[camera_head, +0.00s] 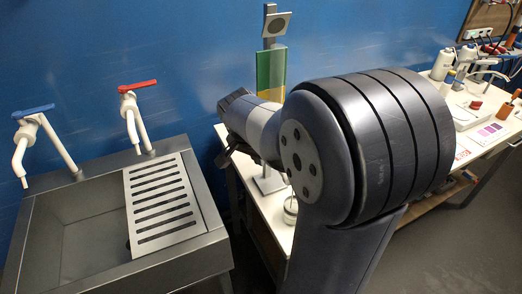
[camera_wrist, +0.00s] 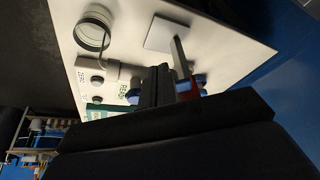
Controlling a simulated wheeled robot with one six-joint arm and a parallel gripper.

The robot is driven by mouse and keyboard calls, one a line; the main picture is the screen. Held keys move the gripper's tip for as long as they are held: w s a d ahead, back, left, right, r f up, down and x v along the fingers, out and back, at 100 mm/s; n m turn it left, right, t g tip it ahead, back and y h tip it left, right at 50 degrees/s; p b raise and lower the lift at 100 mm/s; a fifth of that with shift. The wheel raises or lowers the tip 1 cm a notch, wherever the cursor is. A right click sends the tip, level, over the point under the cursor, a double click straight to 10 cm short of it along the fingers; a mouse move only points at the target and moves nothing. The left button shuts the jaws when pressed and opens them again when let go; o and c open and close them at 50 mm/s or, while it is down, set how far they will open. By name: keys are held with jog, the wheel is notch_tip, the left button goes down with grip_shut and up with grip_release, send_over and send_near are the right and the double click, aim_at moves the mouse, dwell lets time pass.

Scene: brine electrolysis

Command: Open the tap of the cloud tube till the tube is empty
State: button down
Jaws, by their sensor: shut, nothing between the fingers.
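My gripper (camera_wrist: 164,74) is shut and empty in the wrist view. Its dark fingers point at the white bench top. In the head view my gripper (camera_head: 226,157) shows only partly, left of my arm's large dark joint. A stand (camera_head: 270,40) with a green and yellow panel (camera_head: 270,72) rises behind my arm. In the wrist view the stand's pale base (camera_wrist: 163,33) and grey post (camera_wrist: 181,58) show, with a red part (camera_wrist: 192,92) and blue parts (camera_wrist: 133,96) close by the fingers. I cannot make out the cloud tube or its tap; my gripper and arm hide much of that area.
A glass beaker (camera_wrist: 93,33) stands on the bench, near a white unit with knobs (camera_wrist: 97,77). A steel sink (camera_head: 75,222) with blue-handled (camera_head: 34,113) and red-handled (camera_head: 137,86) faucets is at left. A cluttered bench (camera_head: 490,125) is at right.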

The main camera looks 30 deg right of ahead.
jog(key=shift+w+d, duration=0.55)
jog(key=shift+d, duration=0.15)
jog(key=shift+w+d+r+m+b, duration=0.15)
jog(key=shift+w+d+m+b, duration=0.25)
jog(key=shift+w+m+b, duration=0.2)
jog(key=shift+s, duration=0.1)
